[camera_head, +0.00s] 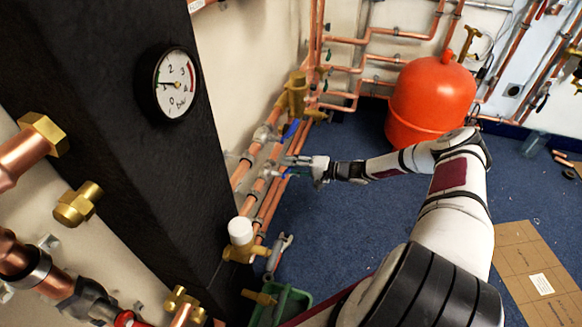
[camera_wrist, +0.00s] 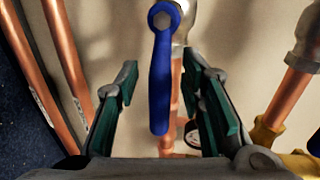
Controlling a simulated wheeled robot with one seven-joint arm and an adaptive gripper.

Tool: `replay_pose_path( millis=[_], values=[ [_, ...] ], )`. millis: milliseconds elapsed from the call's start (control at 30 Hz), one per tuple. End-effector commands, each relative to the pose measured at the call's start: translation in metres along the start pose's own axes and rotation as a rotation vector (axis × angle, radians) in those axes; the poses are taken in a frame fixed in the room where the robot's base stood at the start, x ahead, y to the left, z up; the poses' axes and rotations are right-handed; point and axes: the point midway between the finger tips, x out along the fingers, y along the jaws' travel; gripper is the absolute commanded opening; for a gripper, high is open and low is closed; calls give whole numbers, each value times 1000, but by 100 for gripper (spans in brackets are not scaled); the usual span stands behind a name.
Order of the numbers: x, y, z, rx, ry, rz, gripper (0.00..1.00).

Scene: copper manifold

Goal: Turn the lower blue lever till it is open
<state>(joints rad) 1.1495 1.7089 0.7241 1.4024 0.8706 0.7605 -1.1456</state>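In the wrist view a blue lever (camera_wrist: 159,85) hangs from a nut on a valve of a copper pipe, its handle lying along the pipe in the picture. My gripper (camera_wrist: 163,92) is open, with one green-padded finger on each side of the lever and a gap visible on both sides. In the head view my gripper (camera_head: 290,168) is at the pipes by the wall, beside the lower lever, which is mostly hidden there. The upper blue lever (camera_head: 291,129) shows above my gripper.
A pressure gauge (camera_head: 175,84) is on the dark column at left. A white-capped brass valve (camera_head: 240,232) stands below my gripper. An orange tank (camera_head: 431,100) is at the back. A green crate (camera_head: 291,297) and flat cardboard (camera_head: 535,272) lie on the open blue floor (camera_head: 350,235).

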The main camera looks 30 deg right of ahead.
Motion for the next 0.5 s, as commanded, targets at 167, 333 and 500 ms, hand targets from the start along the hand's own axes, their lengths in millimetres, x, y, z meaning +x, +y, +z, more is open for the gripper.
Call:
replay_pose_path(
  millis=[167, 333, 500],
  values=[
    [-2, 0, 0, 1, 1, 0, 36],
    [-21, 0, -1, 1, 3, 1, 36],
    [-56, 0, -2, 1, 5, 1, 36]
  ],
)
